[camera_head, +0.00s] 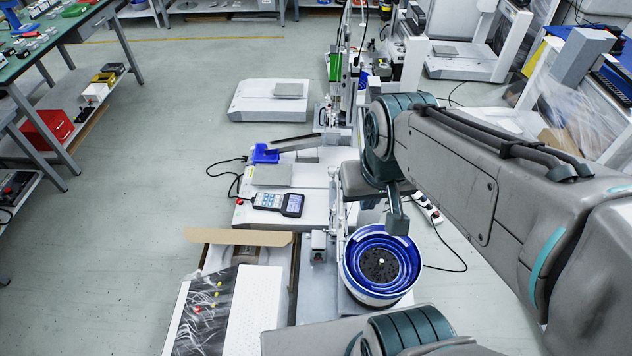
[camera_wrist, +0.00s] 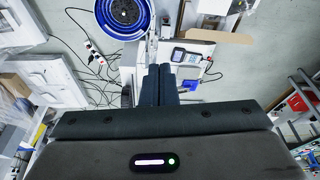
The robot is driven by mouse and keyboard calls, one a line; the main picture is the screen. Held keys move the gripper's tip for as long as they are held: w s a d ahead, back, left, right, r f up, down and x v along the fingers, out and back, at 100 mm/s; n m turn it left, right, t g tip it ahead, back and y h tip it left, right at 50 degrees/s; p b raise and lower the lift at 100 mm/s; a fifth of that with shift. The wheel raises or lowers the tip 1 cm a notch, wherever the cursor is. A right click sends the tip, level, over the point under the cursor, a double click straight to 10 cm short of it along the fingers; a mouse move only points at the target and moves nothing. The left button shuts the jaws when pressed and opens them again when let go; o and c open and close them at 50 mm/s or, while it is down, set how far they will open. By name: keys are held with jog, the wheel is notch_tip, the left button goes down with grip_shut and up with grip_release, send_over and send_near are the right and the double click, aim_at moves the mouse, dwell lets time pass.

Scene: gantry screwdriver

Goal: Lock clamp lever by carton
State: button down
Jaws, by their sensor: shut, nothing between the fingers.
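The open carton (camera_head: 238,237) stands at the lower left of the machine bench in the head view, with a brown cardboard flap along its far edge. Its brown flap also shows at the top of the wrist view (camera_wrist: 215,36). I cannot make out a clamp lever clearly near it in either view. My gripper (camera_head: 396,222) points down beside the far right rim of the blue bowl, up and to the right of the carton. In the wrist view its two dark fingers (camera_wrist: 159,72) lie together, shut and empty, apart from the carton.
A blue vibratory bowl (camera_head: 352,256) with dark parts stands right of the carton. A handheld meter (camera_head: 278,203) and a blue bin (camera_head: 265,154) sit on the white bench. A white power strip (camera_head: 428,207) and black cables lie on the floor. The floor at left is open.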

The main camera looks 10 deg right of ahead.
jog(key=w+d+f+n+h+b, duration=0.1)
jog(key=w+d+f+h+b, duration=0.2)
jog(key=w+f+b, duration=1.6)
jog(key=w+a+f+y+b, duration=0.1)
jog(key=w+f+b, duration=0.2)
jog(key=f, duration=0.9)
jog(key=w+f+t+y+b, duration=0.1)
jog(key=w+f+b, duration=0.3)
jog(key=w+f, duration=0.5)
jog(key=w+a+f+t+y+b, duration=0.1)
jog(key=w+f+b, duration=0.3)
jog(key=f, duration=1.1)
jog(key=shift+w+a+f+n+y, duration=0.2)
jog(key=shift+w+a+n+y, duration=0.15)
jog(key=shift+w, duration=0.65)
jog(key=shift+w+f+b, duration=0.15)
jog(key=shift+f+b, duration=0.85)
jog(key=shift+f, duration=0.9)
jog(key=shift+w+f+b, duration=0.15)
jog(key=shift+f+b, duration=0.9)
jog(key=shift+f, duration=0.9)
jog(key=shift+w+f+b, duration=0.15)
jog(key=shift+f+b, duration=0.85)
jog(key=shift+f, duration=0.9)
